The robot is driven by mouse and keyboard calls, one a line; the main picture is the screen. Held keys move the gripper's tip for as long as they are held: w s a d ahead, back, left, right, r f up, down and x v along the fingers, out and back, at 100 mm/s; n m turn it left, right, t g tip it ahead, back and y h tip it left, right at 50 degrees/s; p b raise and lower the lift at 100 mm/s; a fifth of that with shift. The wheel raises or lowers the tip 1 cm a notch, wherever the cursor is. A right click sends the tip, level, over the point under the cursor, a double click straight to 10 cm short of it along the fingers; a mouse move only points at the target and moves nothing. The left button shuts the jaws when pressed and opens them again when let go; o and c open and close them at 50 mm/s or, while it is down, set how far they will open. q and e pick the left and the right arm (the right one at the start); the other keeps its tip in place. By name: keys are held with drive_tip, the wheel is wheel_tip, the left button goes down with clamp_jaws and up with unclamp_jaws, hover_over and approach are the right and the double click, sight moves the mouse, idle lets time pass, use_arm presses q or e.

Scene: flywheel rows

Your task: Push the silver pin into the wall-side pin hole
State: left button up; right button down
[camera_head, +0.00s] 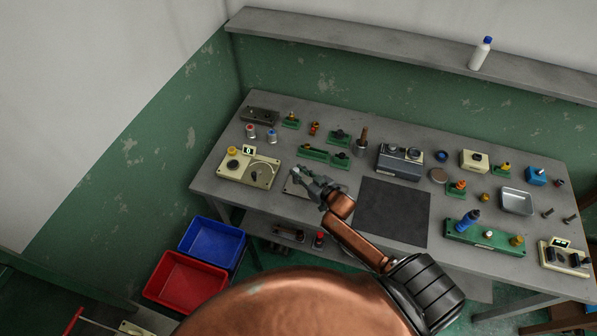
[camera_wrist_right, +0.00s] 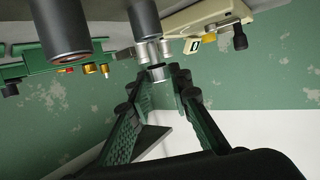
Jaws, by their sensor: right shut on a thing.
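My right gripper (camera_head: 299,175) is over a light grey plate (camera_head: 291,189) at the table's front edge, left of the dark mat. In the right wrist view its fingers (camera_wrist_right: 158,76) close together on a small silver piece, which I take to be the silver pin (camera_wrist_right: 157,70). Most of the pin is hidden by the fingertips. Two short silver cylinders (camera_wrist_right: 153,49) show just beyond the fingertips, and I cannot tell whether the pin touches them. The wall-side pin hole cannot be made out in either view. My left gripper is not in view.
A cream box with a dial (camera_head: 249,169) stands left of the gripper. Green fixtures (camera_head: 323,154) stand just behind it. The dark mat (camera_head: 393,211) to the right is bare. Blue (camera_head: 212,243) and red (camera_head: 186,281) bins stand below the table's left end.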

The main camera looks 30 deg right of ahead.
drive_tip(key=shift+f+b, duration=1)
drive_tip(key=shift+f, duration=0.75)
drive_tip(key=c, duration=1.7)
unclamp_jaws()
drive_tip(key=shift+s, duration=0.1)
drive_tip(key=v, duration=1.1)
drive_tip(key=shift+s+r, duration=0.1)
drive_tip(key=shift+s, duration=0.3)
